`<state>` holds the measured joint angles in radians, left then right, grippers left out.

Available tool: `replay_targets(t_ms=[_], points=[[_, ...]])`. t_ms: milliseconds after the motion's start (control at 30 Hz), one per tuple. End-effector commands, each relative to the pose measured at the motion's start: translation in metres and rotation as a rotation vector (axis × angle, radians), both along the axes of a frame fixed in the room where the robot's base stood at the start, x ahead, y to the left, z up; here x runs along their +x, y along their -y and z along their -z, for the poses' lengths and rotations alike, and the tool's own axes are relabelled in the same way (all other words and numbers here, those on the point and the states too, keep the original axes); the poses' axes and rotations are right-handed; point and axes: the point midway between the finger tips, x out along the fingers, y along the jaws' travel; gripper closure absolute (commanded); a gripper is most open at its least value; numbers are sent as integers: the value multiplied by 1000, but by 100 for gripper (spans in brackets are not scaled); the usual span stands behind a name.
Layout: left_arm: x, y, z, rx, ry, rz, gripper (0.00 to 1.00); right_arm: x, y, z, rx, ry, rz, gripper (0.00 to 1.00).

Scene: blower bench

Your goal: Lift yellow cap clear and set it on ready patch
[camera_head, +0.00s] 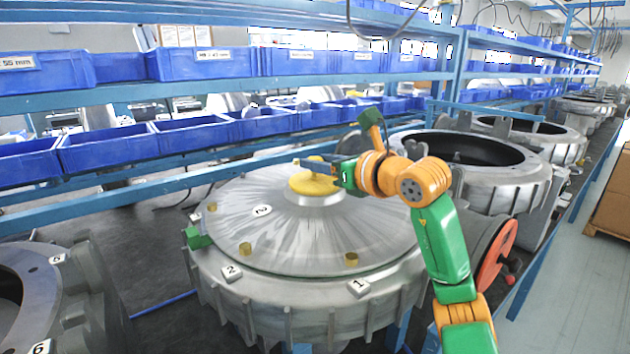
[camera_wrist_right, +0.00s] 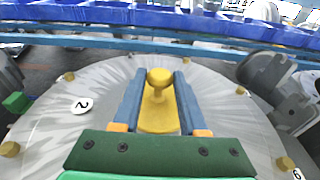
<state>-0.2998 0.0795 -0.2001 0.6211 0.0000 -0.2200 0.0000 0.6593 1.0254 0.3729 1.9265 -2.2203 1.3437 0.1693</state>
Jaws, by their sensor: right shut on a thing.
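The yellow cap (camera_head: 313,186) is a round disc with a knob. It is at the top centre of the large grey conical cover, over a pale collar (camera_head: 318,200); I cannot tell whether it touches the collar. My right gripper (camera_head: 308,164) reaches in from the right and is shut on the cap's knob. In the right wrist view the cap (camera_wrist_right: 160,120) lies between the two blue fingers of the gripper (camera_wrist_right: 157,76), which hide its sides. I cannot make out a ready patch. My left gripper is not in view.
The conical cover (camera_head: 300,238) has yellow bolts (camera_head: 351,259) and numbered tags (camera_head: 359,287) around it. Open grey housings (camera_head: 480,160) stand to the right, with a red handwheel (camera_head: 495,255) nearby. Blue bins (camera_head: 190,135) line the shelf behind. The dark bench (camera_head: 150,225) shows at left.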

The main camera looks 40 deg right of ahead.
Motion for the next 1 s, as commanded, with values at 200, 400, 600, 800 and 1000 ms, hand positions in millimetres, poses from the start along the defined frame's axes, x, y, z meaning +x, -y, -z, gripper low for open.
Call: replay_targets(t_ms=[200,400,600,800,1000], points=[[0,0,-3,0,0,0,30,0,0,-4,-1,0,0,100],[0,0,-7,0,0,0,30,0,0,-9,-1,0,0,100],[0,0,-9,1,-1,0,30,0,0,-12,0,0,0,100],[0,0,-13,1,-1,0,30,0,0,-17,0,0,1,100],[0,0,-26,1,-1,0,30,0,0,-33,0,1,1,100]])
